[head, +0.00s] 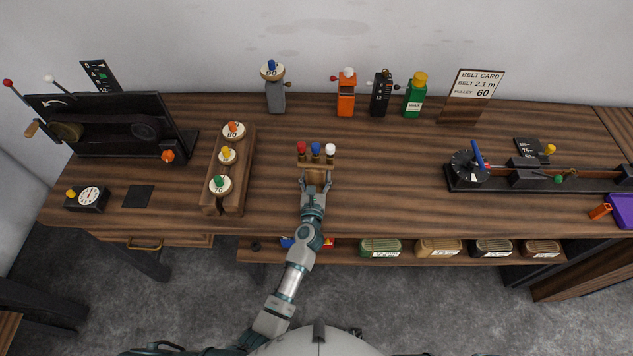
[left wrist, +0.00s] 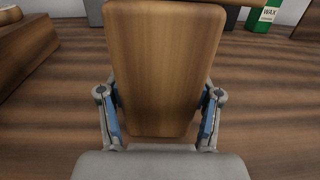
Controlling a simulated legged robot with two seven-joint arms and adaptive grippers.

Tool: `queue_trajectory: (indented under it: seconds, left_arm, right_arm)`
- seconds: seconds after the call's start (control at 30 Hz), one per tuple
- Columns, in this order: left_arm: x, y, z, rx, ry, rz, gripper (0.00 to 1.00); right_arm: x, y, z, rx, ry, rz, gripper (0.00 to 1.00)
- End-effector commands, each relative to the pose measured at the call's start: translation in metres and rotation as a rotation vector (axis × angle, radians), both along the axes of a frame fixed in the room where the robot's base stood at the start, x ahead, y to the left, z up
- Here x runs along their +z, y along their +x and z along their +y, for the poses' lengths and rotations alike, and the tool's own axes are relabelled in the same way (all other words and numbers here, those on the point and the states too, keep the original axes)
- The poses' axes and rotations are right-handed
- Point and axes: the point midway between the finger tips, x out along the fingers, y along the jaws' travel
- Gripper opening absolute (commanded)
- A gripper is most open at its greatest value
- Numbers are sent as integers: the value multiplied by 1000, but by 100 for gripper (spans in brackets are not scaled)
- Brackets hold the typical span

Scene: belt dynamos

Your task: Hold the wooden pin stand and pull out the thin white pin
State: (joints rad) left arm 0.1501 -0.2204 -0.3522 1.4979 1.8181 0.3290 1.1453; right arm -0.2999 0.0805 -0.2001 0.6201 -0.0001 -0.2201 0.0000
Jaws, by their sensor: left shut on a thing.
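The wooden pin stand (head: 315,168) stands on the workbench near the middle. Three pins stand upright in a row at its back: a red-headed pin (head: 301,150) on the left, a blue-headed pin (head: 316,150) in the middle and the thin white pin (head: 330,150) on the right. My left gripper (head: 315,182) is shut on the stand from the front. In the left wrist view its fingers (left wrist: 160,112) flank the stand's wooden block (left wrist: 165,65); the pins are out of that view. My right gripper is not in view.
A wooden rack (head: 229,170) with several labelled knobs stands left of the stand. An orange bottle (head: 346,103), a black one (head: 380,98) and a green one (head: 414,102) stand behind. A black rail device (head: 520,178) is at the right. Bare bench lies right of the stand.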

Motion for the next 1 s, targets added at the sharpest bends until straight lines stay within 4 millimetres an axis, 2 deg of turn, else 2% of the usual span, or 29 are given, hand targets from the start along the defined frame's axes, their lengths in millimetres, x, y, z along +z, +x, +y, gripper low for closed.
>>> queue_trajectory:
  seconds: [0.3,0.7,1.0]
  left_arm:
    - [2,1,-1,-1,-1,-4,1]
    - [-7,0,-1,-2,-1,-4,1]
    - [-6,0,-1,-2,-1,-5,1]
  right_arm:
    - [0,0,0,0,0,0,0]
    - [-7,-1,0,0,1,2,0]
    - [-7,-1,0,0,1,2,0]
